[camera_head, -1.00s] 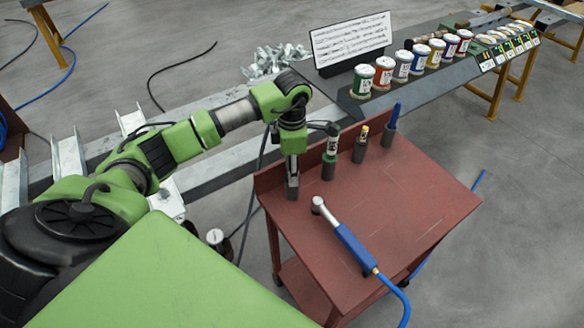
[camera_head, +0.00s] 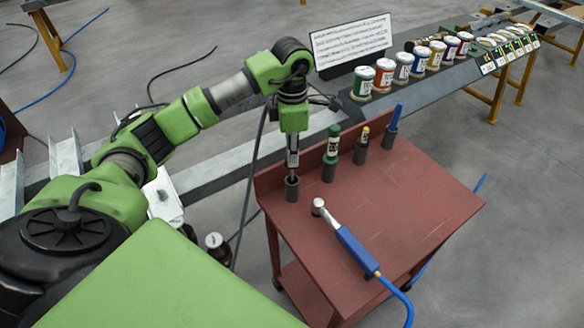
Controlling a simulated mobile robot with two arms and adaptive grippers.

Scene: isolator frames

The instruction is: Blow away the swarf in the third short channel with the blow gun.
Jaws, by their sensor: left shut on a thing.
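My left gripper (camera_head: 292,163) points down over a grey cup (camera_head: 291,189) at the left corner of the red cart top. It is shut on a thin tool, whose lower end shows just above or inside the cup. The gripper hides most of this tool. Short metal channels (camera_head: 67,160) stand at the left, partly behind my arm; another (camera_head: 12,187) is at the far left. I cannot tell which is third or make out swarf in them. My right gripper is not in view.
The red cart (camera_head: 400,205) also bears a green-capped holder (camera_head: 331,150), a yellow-tipped tool (camera_head: 362,145) and a blue tool (camera_head: 395,118) in cups. A blue hose (camera_head: 402,297) runs off the front.

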